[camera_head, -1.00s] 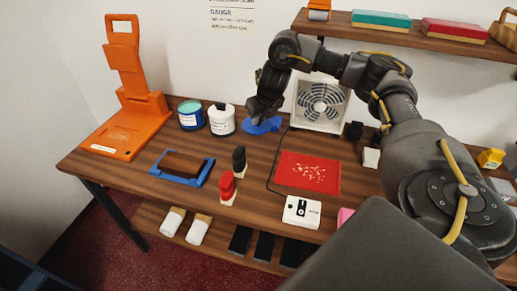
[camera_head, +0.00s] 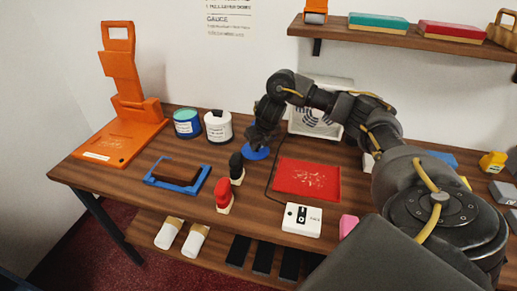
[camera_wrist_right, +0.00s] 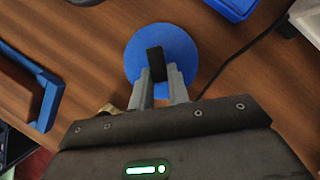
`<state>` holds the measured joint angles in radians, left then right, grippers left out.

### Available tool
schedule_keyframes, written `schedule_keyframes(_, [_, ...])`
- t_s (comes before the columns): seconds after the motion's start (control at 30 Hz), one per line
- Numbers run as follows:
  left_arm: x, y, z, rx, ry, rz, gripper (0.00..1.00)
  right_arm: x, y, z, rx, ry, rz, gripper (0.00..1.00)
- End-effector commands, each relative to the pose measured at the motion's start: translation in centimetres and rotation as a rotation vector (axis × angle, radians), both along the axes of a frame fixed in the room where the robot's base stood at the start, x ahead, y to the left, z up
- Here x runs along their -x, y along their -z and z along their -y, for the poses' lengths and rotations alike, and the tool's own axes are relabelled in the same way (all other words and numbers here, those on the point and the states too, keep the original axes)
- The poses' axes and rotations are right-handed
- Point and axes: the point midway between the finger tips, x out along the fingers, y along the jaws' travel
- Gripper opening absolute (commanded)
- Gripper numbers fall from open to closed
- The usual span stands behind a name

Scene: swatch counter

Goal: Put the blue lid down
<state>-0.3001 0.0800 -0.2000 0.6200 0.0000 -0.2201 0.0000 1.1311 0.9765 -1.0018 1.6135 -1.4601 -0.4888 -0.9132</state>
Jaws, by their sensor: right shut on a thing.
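The blue lid (camera_head: 257,153) is a round disc with a dark upright grip, low over the wooden counter (camera_head: 150,220) in the head view. My right gripper (camera_head: 258,142) is above it, and in the right wrist view my right gripper (camera_wrist_right: 160,78) is shut on the dark grip of the blue lid (camera_wrist_right: 182,50). I cannot tell whether the lid touches the counter. The white jar (camera_head: 218,128) and the teal-topped jar (camera_head: 187,125) stand to its left. My left gripper is not in view.
A black-handled stamp (camera_head: 237,168) and a red-handled stamp (camera_head: 223,196) stand in front. A red tray (camera_head: 307,179) lies right of the lid, with a dark cable between them. A blue-framed brown block (camera_head: 178,174) lies at left.

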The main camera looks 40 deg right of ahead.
Motion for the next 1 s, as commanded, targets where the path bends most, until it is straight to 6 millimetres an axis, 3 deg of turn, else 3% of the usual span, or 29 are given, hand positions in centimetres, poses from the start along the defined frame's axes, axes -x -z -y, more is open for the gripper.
schedule_keyframes(0.07, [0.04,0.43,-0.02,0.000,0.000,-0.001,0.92,0.02,0.87,0.02,-0.001,0.001,-0.001,0.00])
schedule_keyframes(0.47, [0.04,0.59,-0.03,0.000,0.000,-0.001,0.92,0.00,1.22,0.04,0.001,0.000,0.001,0.00])
schedule_keyframes(0.5, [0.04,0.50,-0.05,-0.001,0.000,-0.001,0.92,0.00,1.12,0.04,0.000,0.000,0.001,0.21])
schedule_keyframes(0.63, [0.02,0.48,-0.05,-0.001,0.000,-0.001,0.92,0.00,1.10,0.04,0.000,0.000,0.001,0.38])
schedule_keyframes(1.0, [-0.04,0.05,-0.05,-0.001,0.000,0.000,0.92,0.04,0.37,0.04,0.001,-0.001,0.003,0.39])
